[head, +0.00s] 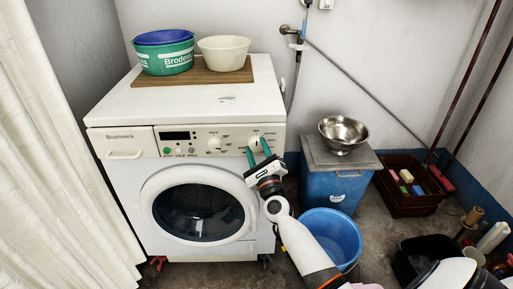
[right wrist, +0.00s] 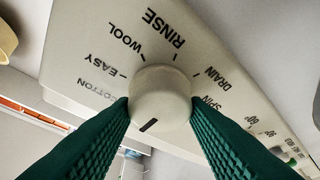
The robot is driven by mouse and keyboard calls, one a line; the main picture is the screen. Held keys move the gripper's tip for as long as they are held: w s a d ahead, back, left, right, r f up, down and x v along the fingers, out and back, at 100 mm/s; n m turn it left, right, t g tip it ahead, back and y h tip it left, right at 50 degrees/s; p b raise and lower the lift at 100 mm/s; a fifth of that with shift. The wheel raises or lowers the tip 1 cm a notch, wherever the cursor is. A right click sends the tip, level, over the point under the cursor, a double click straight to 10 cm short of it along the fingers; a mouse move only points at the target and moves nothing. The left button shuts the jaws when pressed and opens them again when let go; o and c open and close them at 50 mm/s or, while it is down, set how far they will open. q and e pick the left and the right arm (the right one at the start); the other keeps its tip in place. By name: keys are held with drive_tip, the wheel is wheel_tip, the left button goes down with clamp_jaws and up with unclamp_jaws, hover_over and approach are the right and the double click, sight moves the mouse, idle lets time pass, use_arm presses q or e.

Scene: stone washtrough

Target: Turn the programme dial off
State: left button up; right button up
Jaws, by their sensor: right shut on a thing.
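The washing machine (head: 133,150) is white and faces me. Its programme dial (right wrist: 160,92) is a round cream knob at the right of the front panel. A dark mark on the dial points to the lower left in the right wrist view, on the side away from the words WOOL and RINSE. COTTON, EASY, DRAIN and SPIN also stand around it. My right gripper (head: 258,146) has green fingers, shut on the dial from both sides; in the head view they partly cover it. My left gripper is not in view.
A second knob (head: 213,143) sits left of the programme dial. Tubs and a cream bowl (head: 224,53) stand on a board on top. A blue bucket (head: 333,237) and a blue bin (head: 335,188) with a metal bowl stand at the right. A curtain (head: 50,160) hangs at the left.

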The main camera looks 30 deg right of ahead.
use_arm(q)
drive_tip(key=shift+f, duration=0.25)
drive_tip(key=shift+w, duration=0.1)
use_arm(e)
drive_tip(key=o, duration=1)
use_arm(q)
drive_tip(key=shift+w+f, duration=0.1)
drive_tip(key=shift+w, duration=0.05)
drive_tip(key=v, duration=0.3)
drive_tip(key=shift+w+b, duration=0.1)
drive_tip(key=shift+b, duration=0.3)
use_arm(e)
drive_tip(key=v, duration=1.2)
drive_tip(key=shift+f, duration=0.1)
